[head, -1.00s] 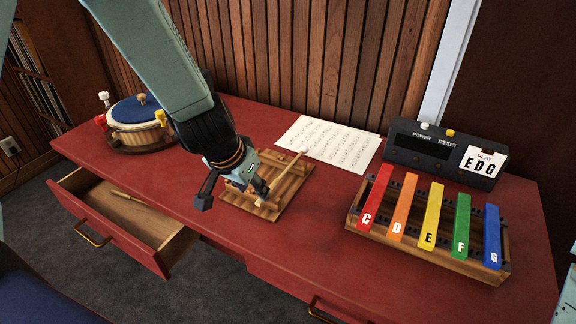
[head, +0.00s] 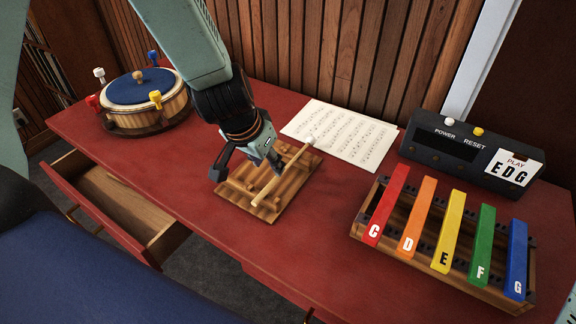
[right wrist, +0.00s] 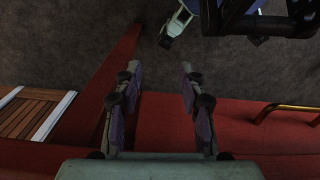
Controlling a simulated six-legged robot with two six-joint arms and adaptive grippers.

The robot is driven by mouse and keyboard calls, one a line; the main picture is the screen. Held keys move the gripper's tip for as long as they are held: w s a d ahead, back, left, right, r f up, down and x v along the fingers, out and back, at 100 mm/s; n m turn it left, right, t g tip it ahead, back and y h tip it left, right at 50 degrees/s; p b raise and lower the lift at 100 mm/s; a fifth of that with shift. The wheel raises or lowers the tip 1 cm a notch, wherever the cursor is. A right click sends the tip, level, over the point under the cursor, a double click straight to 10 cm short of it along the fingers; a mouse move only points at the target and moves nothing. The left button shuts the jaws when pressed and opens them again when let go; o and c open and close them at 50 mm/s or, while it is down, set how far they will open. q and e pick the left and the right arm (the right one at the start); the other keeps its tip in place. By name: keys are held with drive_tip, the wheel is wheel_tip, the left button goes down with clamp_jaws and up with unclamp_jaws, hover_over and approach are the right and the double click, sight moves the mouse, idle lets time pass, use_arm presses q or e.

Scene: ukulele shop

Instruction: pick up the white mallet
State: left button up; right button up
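The white mallet (head: 281,175) has a pale wooden stick and a white head at its far end. It lies slantwise on a slatted wooden stand (head: 297,187) on the red desk. My left gripper (head: 246,167) is over the stand's left part, its fingers spread. One finger is near the stick; I cannot tell whether it touches. My right gripper (right wrist: 159,80) shows in the right wrist view, open and empty, with carpet and red desk parts behind it.
A chime bar set (head: 440,246) and a black console (head: 470,148) stand at the right. Sheet music (head: 345,135) lies behind the stand. A drum with coloured pegs (head: 148,105) stands at the left. A drawer (head: 98,222) is open at the desk's front.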

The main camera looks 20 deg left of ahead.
sight(276, 177)
use_arm(q)
drive_tip(key=shift+s+d+f+b, duration=0.1)
drive_tip(key=shift+s+f+b, duration=0.05)
drive_tip(key=shift+f+b, duration=0.25)
drive_tip(key=shift+d+f, duration=0.1)
drive_tip(key=shift+f, duration=0.1)
drive_tip(key=shift+w+f+b, duration=0.55)
drive_tip(key=shift+w+f, duration=0.15)
drive_tip(key=shift+w, duration=0.05)
drive_tip(key=shift+f+b, duration=0.25)
drive_tip(key=shift+b, duration=0.1)
drive_tip(key=shift+d+f+b, duration=0.1)
drive_tip(key=shift+f+b, duration=0.4)
drive_tip(key=shift+b, duration=0.25)
drive_tip(key=b+x, duration=0.2)
drive_tip(key=x, duration=0.1)
drive_tip(key=shift+w, duration=0.4)
drive_tip(key=shift+s+r, duration=0.25)
drive_tip(key=shift+r, duration=0.05)
drive_tip(key=shift+s+r, duration=0.1)
drive_tip(key=shift+c, duration=0.6)
drive_tip(key=shift+w+f, duration=0.2)
drive_tip(key=shift+w, duration=0.1)
drive_tip(key=c, duration=0.4)
drive_tip(key=shift+c, duration=1)
drive_tip(key=shift+s+r, duration=0.1)
drive_tip(key=shift+s, duration=0.05)
clamp_jaws()
